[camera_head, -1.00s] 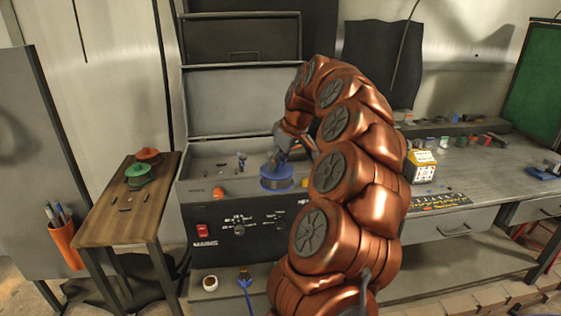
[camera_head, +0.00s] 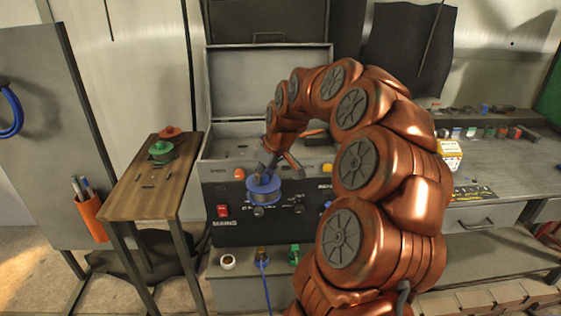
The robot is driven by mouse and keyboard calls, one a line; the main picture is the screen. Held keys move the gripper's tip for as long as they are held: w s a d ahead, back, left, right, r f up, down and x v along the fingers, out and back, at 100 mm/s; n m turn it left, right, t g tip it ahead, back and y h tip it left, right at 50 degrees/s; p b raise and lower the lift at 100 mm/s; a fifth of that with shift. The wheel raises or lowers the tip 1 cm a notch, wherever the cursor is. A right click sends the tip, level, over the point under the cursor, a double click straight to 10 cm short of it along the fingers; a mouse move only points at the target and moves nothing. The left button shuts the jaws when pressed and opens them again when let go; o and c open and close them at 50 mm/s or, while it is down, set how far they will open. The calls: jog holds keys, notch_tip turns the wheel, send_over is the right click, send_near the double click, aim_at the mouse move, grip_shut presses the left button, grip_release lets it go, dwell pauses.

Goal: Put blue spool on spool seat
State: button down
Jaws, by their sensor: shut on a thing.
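The blue spool (camera_head: 264,198) has blue flanges and a grey wound middle. My gripper (camera_head: 266,174) is shut on the spool at its upper side. The spool hangs roughly upright in front of the front panel of a black-and-grey machine (camera_head: 240,231), overlapping its knobs in the picture. The machine's lid is open and its tray top (camera_head: 222,156) shows behind the gripper. I cannot pick out the spool seat with certainty; my arm hides part of the machine's right side.
A wooden side table (camera_head: 150,195) at left bears a green spool (camera_head: 161,152) and a red spool (camera_head: 169,132). A shelf under the machine holds a white cup (camera_head: 228,262). A workbench (camera_head: 500,170) stands at right.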

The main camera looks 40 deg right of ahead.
jog(key=w+a+f, duration=0.1)
jog(key=a+f, duration=0.3)
jog(key=a, duration=0.4)
jog(key=w+a+f, duration=0.2)
jog(key=a+f, duration=0.3)
jog(key=a, duration=0.4)
jog(key=w+a+f+m, duration=0.1)
jog(key=w+a+f, duration=0.1)
jog(key=a+f, duration=0.3)
jog(key=a, duration=0.4)
jog(key=shift+w+a, duration=0.1)
